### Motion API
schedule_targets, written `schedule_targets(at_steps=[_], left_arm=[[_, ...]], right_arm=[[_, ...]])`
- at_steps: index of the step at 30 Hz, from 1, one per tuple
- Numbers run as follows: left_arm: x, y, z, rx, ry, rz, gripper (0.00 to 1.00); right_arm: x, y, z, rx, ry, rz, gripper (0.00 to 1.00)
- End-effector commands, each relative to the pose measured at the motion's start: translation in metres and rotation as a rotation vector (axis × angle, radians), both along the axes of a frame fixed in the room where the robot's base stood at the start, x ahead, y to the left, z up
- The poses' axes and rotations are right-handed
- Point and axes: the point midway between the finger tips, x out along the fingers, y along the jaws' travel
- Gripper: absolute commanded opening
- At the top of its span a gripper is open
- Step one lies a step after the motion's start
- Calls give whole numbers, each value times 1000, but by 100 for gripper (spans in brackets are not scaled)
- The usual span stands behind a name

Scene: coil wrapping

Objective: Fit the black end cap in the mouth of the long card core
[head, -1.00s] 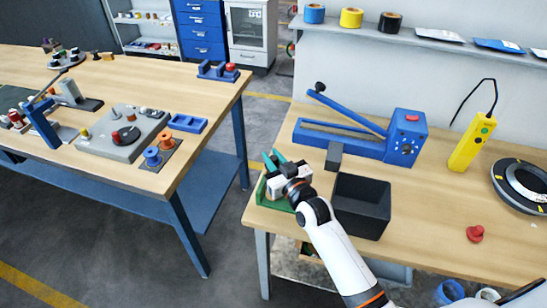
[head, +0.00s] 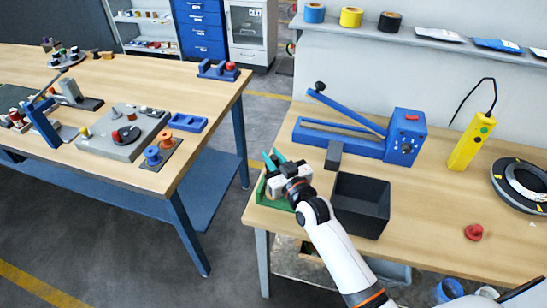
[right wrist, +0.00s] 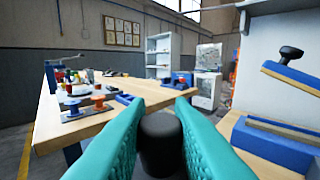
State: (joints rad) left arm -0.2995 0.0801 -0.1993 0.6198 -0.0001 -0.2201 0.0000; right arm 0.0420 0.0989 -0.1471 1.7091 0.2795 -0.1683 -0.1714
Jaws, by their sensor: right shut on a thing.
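My right gripper (head: 272,161) is above the green stand (head: 262,193) at the near left corner of the right table. Its teal fingers point away from me, toward the back. In the right wrist view the fingers (right wrist: 160,135) are shut on a black round piece (right wrist: 160,142), which looks like the black end cap. In the head view the cap is too small or hidden to make out. I cannot make out the long card core in either view; the gripper hides part of the green stand. My left gripper is not in view.
A black open bin (head: 361,206) stands just right of the gripper, with a grey block (head: 333,155) behind it. A blue lever press (head: 398,138) stands behind these. A yellow handset (head: 469,142), a red knob (head: 473,232) and a black ring (head: 521,186) lie farther right.

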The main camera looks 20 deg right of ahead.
Motion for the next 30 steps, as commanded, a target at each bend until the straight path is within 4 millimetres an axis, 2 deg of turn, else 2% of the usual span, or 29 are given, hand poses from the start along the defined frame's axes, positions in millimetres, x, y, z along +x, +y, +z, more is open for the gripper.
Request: schedule_targets(at_steps=[12,30], left_arm=[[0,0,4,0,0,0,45],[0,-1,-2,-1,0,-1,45]], right_arm=[[0,0,1,1,0,0,0],[0,0,-8,0,-1,0,0]])
